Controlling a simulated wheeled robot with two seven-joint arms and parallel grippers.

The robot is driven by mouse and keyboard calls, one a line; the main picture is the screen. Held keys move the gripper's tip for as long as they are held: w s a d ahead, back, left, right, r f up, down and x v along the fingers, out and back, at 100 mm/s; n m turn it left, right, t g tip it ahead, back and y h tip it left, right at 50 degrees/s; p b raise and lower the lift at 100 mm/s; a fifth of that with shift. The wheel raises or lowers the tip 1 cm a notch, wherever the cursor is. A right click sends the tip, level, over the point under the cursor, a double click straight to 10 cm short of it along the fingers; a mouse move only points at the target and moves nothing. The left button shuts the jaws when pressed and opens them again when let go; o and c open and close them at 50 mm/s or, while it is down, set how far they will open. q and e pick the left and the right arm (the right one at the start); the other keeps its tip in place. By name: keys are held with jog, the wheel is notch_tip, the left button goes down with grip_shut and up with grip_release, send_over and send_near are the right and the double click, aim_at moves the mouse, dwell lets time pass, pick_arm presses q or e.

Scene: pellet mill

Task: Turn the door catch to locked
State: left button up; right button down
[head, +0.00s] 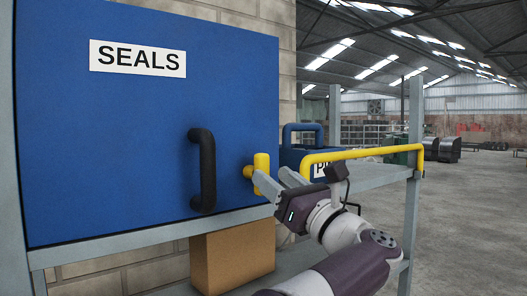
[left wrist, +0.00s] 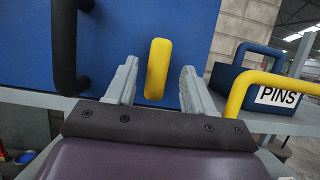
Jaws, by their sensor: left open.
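The door catch (head: 261,163) is a yellow bar on a short stem at the right edge of the blue door (head: 110,130) marked SEALS. Its bar stands about upright. In the left wrist view the catch (left wrist: 157,68) lies between the two grey fingers of my left gripper (left wrist: 159,75), with a gap on each side. In the head view my left gripper (head: 276,183) is at the catch from the right and hides its lower end. The gripper is open and not closed on anything. My right gripper is not in view.
A black door handle (head: 202,170) stands left of the catch. To the right are a yellow rail (head: 370,152) and a blue PINS box (head: 303,155) on the grey frame. A cardboard box (head: 233,256) is below the door. Open hall floor lies to the right.

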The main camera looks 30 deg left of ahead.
aim_at(266, 172)
pick_arm(q)
jog(key=p+x, duration=0.2)
jog(key=x, duration=0.3)
jog(key=shift+s, duration=0.1)
jog(key=shift+d, duration=0.1)
jog(key=shift+c, duration=0.6)
jog(key=c, duration=0.8)
jog(key=shift+c, duration=0.2)
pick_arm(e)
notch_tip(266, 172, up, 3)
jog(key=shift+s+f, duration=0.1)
pick_arm(q)
jog(key=shift+f+b, duration=0.1)
jog(key=shift+b, duration=0.2)
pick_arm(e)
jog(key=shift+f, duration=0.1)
